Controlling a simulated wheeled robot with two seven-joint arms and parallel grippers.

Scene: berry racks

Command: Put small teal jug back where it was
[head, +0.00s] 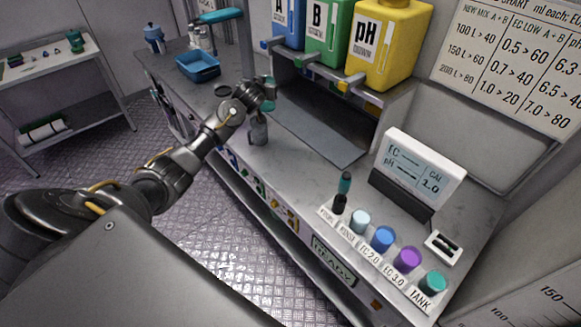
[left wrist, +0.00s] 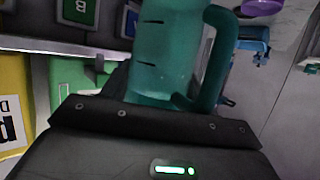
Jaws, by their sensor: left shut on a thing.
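The small teal jug (left wrist: 165,55) fills the middle of the left wrist view, with its handle on the right side. My left gripper (head: 264,94) is shut on it, above the counter in front of the shelf bay. In the head view, only small teal parts of the jug (head: 268,106) show around the gripper. Its base and the exact grip point are hidden. My right gripper is not in view.
A blue tray (head: 198,66) lies farther back. Yellow (head: 388,45), green and blue jugs stand on the shelf. Coloured cups and a meter (head: 420,168) are at the right. A side cart (head: 62,75) holds small items.

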